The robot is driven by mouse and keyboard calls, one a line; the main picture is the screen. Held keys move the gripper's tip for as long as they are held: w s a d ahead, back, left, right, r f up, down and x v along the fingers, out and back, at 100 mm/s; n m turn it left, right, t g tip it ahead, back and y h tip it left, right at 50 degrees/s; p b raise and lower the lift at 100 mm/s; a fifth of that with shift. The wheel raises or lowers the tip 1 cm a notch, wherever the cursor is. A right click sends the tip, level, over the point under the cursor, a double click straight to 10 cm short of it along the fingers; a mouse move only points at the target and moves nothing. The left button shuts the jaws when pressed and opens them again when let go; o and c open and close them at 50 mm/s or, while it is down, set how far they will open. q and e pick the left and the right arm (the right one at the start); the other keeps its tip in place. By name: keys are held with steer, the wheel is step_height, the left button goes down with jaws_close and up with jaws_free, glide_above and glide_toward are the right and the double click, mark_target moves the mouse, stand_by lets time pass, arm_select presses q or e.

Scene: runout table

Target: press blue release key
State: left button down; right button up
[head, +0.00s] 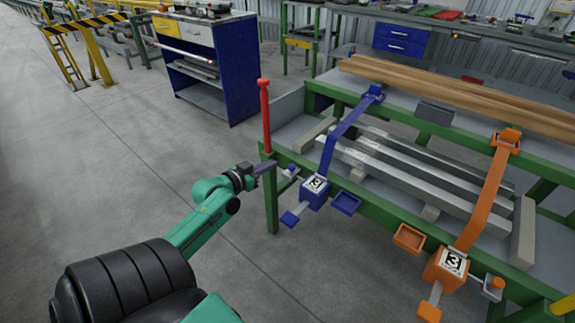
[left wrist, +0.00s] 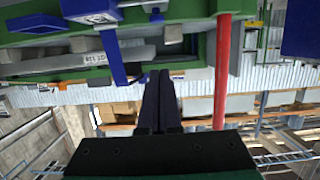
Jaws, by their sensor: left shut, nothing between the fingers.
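A blue latch box (head: 315,190) with a numbered label is fixed to the front rail of the green table. A flat blue paddle (head: 294,215) sticks out from it toward the lower left, and a small blue-topped knob (head: 290,172) sits on its left side. I cannot tell which of these is the release key. My left gripper (head: 268,166) is shut and empty, just left of the knob, by the table's corner; I see no clear contact. In the left wrist view its fingers (left wrist: 158,74) lie together, and the blue box (left wrist: 92,10) shows at the top left. My right gripper is not in view.
A red post (head: 265,112) stands at the table corner near my left gripper. A blue arm (head: 345,130) runs over grey bars (head: 400,175). An orange latch box (head: 446,266) and blue tray (head: 346,203) are to the right. Floor at left is clear.

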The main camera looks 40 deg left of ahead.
arm_select(q)
glide_above(292, 167)
steer(key=f+v, duration=0.1)
steer(key=v, duration=0.1)
steer(key=shift+s+a+f+b, duration=0.15)
steer(key=shift+f+b, duration=0.3)
steer(key=shift+f, duration=0.4)
step_height(292, 167, down, 3)
steer(key=shift+f+b, duration=0.1)
steer(key=shift+b, duration=0.35)
steer(key=shift+f, duration=0.4)
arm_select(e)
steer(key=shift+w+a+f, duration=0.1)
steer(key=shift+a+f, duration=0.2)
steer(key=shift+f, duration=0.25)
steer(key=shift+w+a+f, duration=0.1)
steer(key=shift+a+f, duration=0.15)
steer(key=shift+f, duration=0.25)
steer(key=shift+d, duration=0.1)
